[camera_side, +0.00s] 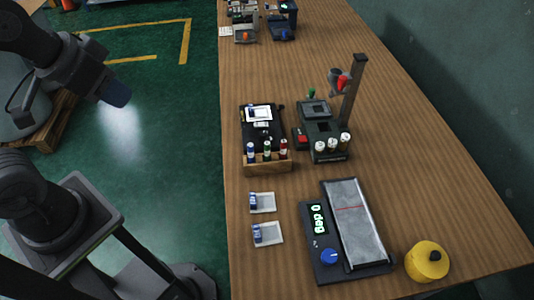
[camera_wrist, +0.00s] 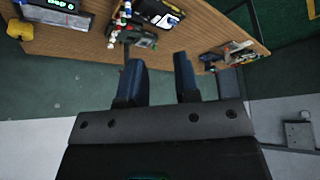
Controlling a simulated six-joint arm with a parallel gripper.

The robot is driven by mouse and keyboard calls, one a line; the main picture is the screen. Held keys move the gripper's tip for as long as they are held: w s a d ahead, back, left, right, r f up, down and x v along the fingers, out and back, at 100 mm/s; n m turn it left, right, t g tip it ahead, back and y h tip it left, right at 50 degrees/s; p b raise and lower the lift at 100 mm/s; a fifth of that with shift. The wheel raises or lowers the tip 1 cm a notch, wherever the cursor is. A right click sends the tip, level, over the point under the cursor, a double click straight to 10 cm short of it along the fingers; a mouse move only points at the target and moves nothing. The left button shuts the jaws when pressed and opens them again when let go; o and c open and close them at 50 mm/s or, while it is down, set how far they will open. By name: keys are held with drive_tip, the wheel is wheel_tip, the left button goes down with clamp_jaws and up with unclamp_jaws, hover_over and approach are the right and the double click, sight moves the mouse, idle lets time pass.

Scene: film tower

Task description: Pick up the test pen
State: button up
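My gripper (camera_side: 116,93) is up at the left, over the green floor and well away from the rack. In the wrist view my gripper (camera_wrist: 160,75) has its two blue fingers apart with nothing between them. The rack is small and unclear there.
A dark tower device (camera_side: 322,130) with white-capped bottles stands right of the rack. Two white trays (camera_side: 264,203) lie in front. A panel with a blue knob (camera_side: 329,256), a metal plate (camera_side: 355,222) and a yellow pot (camera_side: 427,262) are at the front right. The wall bounds the right.

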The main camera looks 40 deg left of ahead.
drive_tip(key=shift+o, duration=1.4)
drive_tip(key=m+g, duration=0.6)
drive_tip(key=m, duration=1.2)
hover_over(267, 151)
wheel_tip(267, 151, down, 15)
drive_tip(key=f, duration=1.3)
drive_tip(key=shift+w+a+f, duration=0.25)
drive_tip(key=shift+w, duration=0.1)
